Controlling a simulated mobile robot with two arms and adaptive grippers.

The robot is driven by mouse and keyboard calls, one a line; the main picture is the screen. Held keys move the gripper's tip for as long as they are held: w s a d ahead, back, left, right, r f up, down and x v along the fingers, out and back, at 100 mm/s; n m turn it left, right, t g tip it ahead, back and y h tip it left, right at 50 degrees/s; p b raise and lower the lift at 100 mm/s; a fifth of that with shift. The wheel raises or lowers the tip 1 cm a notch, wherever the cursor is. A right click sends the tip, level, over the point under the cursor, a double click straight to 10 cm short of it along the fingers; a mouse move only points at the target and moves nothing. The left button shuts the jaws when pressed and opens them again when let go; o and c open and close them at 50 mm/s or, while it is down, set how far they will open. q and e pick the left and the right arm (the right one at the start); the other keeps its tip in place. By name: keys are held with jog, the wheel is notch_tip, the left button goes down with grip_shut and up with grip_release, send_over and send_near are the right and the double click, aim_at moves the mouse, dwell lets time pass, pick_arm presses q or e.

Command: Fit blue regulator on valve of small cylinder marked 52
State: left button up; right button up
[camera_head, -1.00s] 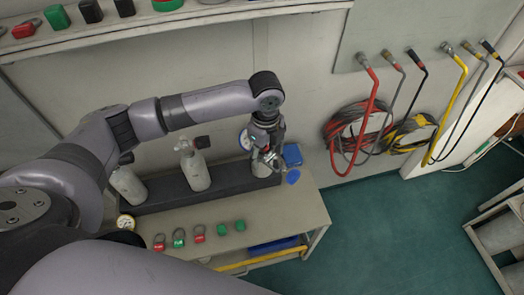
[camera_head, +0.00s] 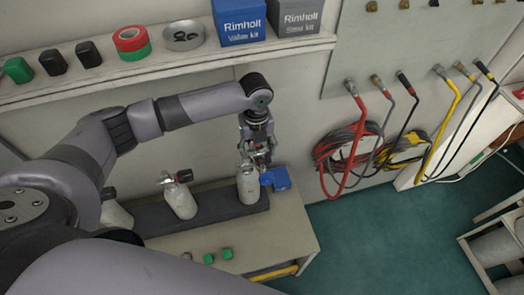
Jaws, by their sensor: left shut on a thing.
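My left gripper (camera_head: 258,160) is shut at the top of the rightmost small grey cylinder (camera_head: 250,188), which stands upright in the dark rack. A blue knob (camera_head: 267,178) shows just right of the fingers; I take it as part of the blue regulator held in them. The rest of the regulator and the cylinder's valve are mostly hidden by the gripper. I cannot tell whether the regulator is seated on the valve. No number is readable on the cylinder. My right gripper is out of view.
Another small cylinder (camera_head: 180,197) with a black-knobbed valve stands left in the dark rack (camera_head: 216,203). A blue box (camera_head: 281,181) is close right of the gripper. Green items (camera_head: 227,254) lie on the bench. Hoses hang on the wall at right; a shelf runs above.

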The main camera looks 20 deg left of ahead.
aim_at(248, 142)
pick_arm(q)
jog(key=a, duration=0.1)
jog(key=b, duration=0.1)
jog(key=w+a, duration=0.1)
jog(key=shift+a+f, duration=0.3)
jog(key=shift+a, duration=0.05)
jog(key=shift+a+b, duration=0.25)
jog(key=shift+b, duration=0.1)
jog(key=shift+w+a, duration=0.25)
jog(key=shift+a, duration=0.6)
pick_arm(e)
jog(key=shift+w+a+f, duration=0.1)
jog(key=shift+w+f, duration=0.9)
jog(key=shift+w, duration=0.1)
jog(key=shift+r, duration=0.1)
pick_arm(q)
jog(key=shift+a, duration=0.15)
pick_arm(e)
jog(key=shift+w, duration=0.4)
pick_arm(q)
jog(key=shift+f, duration=0.35)
jog(key=shift+f, duration=0.35)
